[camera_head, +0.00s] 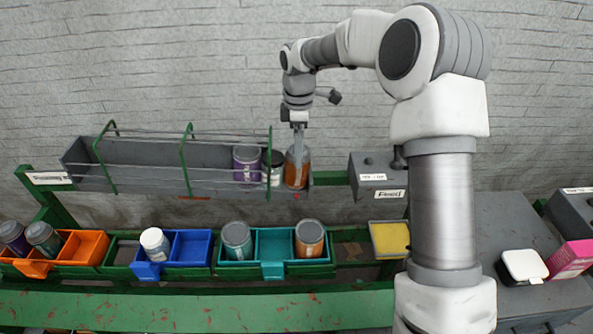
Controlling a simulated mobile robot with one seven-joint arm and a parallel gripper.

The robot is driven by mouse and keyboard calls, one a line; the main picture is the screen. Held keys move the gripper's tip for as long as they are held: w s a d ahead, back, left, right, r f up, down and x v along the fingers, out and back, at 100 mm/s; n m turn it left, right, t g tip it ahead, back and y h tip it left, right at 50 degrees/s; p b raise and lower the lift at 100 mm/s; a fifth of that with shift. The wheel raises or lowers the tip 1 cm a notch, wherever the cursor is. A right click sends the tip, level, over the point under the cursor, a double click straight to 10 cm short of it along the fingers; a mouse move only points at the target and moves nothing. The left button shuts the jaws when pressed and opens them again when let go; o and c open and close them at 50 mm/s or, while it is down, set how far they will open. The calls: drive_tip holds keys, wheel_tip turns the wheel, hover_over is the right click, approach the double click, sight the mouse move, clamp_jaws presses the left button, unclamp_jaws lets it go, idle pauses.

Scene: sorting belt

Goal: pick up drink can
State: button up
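An orange-brown can (297,176) with a grey top stands upright at the right end of the grey trough on the green rack. My gripper (298,155) points down at this can, and a finger overlaps its upper part. Whether the fingers are open or shut on it cannot be made out at this size. A purple can (246,165) and a small white jar with a dark lid (274,174) stand just left of it. Which can is the drink can is not readable from the labels.
Below the trough, orange (82,248), blue (191,249) and teal (273,250) bins hold several cans and a white-lidded bottle (154,243). Green rails (183,158) fence the trough. A grey control box (371,180) stands right of the orange-brown can. A yellow pad (390,240) lies lower right.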

sight(295, 179)
drive_tip(key=shift+a+f, duration=0.1)
drive_tip(key=shift+f, duration=3.05)
drive_tip(key=shift+c, duration=0.2)
drive_tip(key=c, duration=1.1)
drive_tip(key=shift+r, duration=0.1)
